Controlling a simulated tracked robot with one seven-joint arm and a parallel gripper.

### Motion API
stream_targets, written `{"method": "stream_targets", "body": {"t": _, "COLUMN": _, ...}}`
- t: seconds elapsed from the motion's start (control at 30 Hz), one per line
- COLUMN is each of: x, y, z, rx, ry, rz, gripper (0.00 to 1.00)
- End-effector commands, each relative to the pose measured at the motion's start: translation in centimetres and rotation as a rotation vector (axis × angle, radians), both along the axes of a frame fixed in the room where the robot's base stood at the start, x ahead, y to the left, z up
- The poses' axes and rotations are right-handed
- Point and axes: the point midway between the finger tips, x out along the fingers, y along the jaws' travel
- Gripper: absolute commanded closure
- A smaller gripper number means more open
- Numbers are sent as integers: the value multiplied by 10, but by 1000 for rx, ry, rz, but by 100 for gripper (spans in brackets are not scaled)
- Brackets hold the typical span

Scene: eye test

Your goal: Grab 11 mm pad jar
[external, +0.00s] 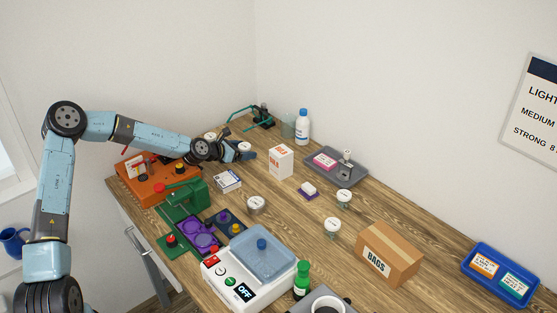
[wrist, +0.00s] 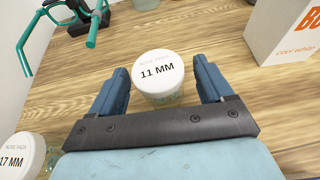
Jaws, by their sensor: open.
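The 11 mm pad jar (wrist: 159,74) is a small clear jar with a white lid printed "NOSE PADS 11 MM". In the wrist view it stands upright on the wooden table between the tips of my gripper (wrist: 161,88). The fingers are open, one on each side of the jar, with a gap showing at each side. In the external view the jar's white lid (external: 244,146) shows beside my gripper (external: 246,154) at the far left part of the table. The jar's lower part is mostly hidden there.
A 17 mm jar (wrist: 22,156) stands at lower left in the wrist view. A white box with orange print (wrist: 284,30) stands to the right. A teal-framed stand (wrist: 75,20) is at upper left. Bare wood lies around the jar.

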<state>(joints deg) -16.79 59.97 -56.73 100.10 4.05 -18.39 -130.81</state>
Motion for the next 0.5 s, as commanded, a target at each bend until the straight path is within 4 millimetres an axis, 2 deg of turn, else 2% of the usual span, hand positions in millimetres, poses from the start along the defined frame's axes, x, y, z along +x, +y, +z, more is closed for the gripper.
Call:
{"method": "stream_targets", "body": {"t": 0.37, "x": 5, "y": -6, "z": -3, "rx": 1, "ry": 1, "rz": 0, "gripper": 20}}
{"method": "stream_targets", "body": {"t": 0.5, "x": 5, "y": -5, "z": -3, "rx": 1, "ry": 1, "rz": 0, "gripper": 33}}
